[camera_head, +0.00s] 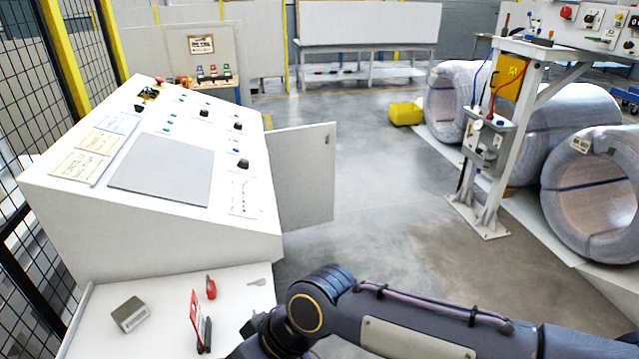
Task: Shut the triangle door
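A light grey door (304,178) stands open, sticking out to the right from the side of the white sloped control console (240,225). It looks roughly four-sided from here, with a small dark latch near its upper free corner. The side opening of the console is hidden behind the console body. My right arm comes in from the right along the bottom edge and bends near the bottom centre, below and apart from the door. Its gripper fingers are not visible. My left gripper is not in view.
A white shelf (165,290) at lower left holds a small grey box (130,314), a red-and-white tag and a red padlock (210,287). A black mesh fence (28,245) runs along the left. Wrapped coils (595,200) and a white post stand right. Floor beyond the door is clear.

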